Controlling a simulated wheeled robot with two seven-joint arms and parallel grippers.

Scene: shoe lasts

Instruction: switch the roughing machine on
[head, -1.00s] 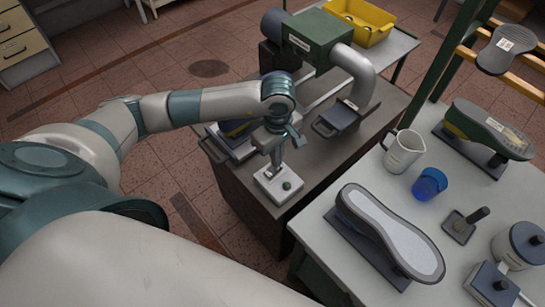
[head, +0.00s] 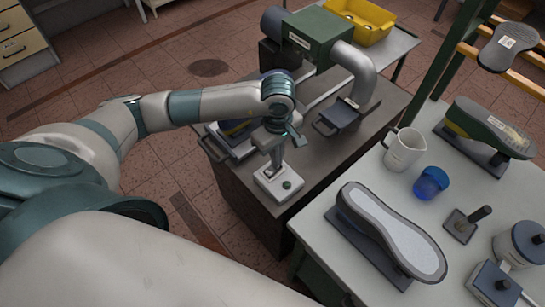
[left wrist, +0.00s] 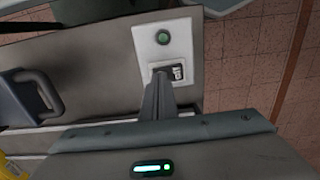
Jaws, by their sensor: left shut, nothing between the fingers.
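The roughing machine (head: 318,38) is a green housing with a grey bent duct on a dark-topped bench. Its pale switch plate (head: 268,192) lies on the bench's near corner. In the left wrist view the plate (left wrist: 143,42) carries a round green lamp or button (left wrist: 163,36) and a dark rocker switch (left wrist: 177,71). My left gripper (head: 275,168) points down over the plate, shut and empty. In the left wrist view its fingertips (left wrist: 160,78) are at the rocker's edge and partly hide it; I cannot tell whether they touch. My right gripper is not in view.
A grey handled part (head: 338,117) and a dark item with blue and yellow (head: 238,130) are on the bench. The light table at right holds a pitcher (head: 405,149), a blue cup (head: 430,183), a shoe last with its sole up (head: 390,228) and other tools. A yellow bin (head: 360,20) stands behind.

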